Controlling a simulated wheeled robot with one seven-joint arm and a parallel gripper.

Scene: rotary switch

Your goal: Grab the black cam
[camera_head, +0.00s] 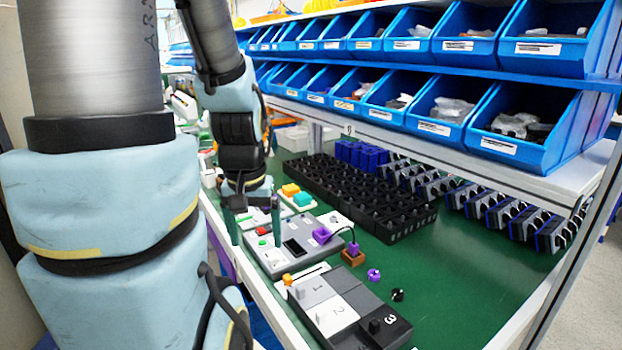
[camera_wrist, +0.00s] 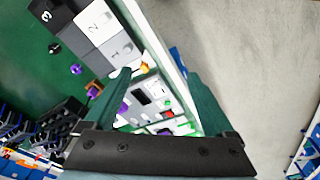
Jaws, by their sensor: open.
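The black cam (camera_head: 397,295) is a small dark round piece lying on the green table top (camera_head: 450,262), just right of the numbered block in the head view. It also shows at the upper left of the wrist view (camera_wrist: 55,47), well away from my fingers. A similar purple cam (camera_head: 373,275) lies close to it and also shows in the wrist view (camera_wrist: 75,69). My gripper (camera_head: 254,222) is open with teal fingers pointing down over the grey device, to the far left of the black cam.
The numbered block (camera_head: 340,303) in grey, white and black stands beside the cams. A grey device (camera_head: 292,246) is under my gripper, and a purple part stands on a brown base (camera_head: 353,257). Black bins (camera_head: 400,225) and blue shelf bins (camera_head: 520,130) are behind. Green table right of the cams is clear.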

